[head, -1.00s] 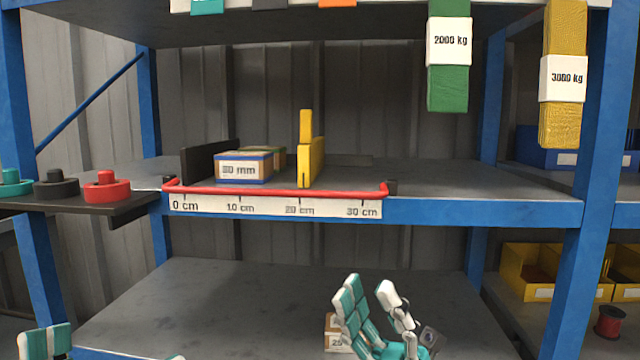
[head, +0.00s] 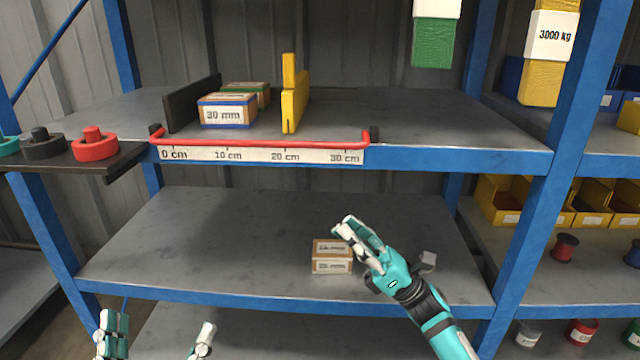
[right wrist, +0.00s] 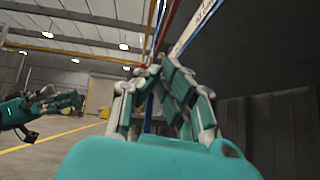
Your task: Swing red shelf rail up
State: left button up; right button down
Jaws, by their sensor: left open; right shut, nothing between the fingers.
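The red shelf rail (head: 262,143) lies low along the front edge of the middle shelf, just above the centimetre scale strip (head: 260,155). Dark brackets hold it at both ends. My right gripper (head: 345,226) is shut and empty, below the rail's right half and in front of the lower shelf. It also shows shut in the right wrist view (right wrist: 152,68), with a red bar and blue beam beyond its tips. My left gripper (head: 155,335) is open at the bottom left edge, well below the rail; only its fingers show.
Behind the rail stand a 30 mm box (head: 227,111), a green-edged box (head: 246,93), a yellow divider (head: 293,95) and a black plate (head: 192,103). Two cartons (head: 331,257) sit on the lower shelf beside my right gripper. Ring weights (head: 94,146) stand at left.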

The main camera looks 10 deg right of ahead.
pick_arm(q)
jog(key=shift+s+r, duration=0.15)
jog(key=shift+r, duration=0.1)
pick_arm(e)
jog(key=d+r+x, duration=0.2)
jog(key=x, duration=1)
jog(key=shift+a+r, duration=0.15)
jog(key=shift+a, duration=0.05)
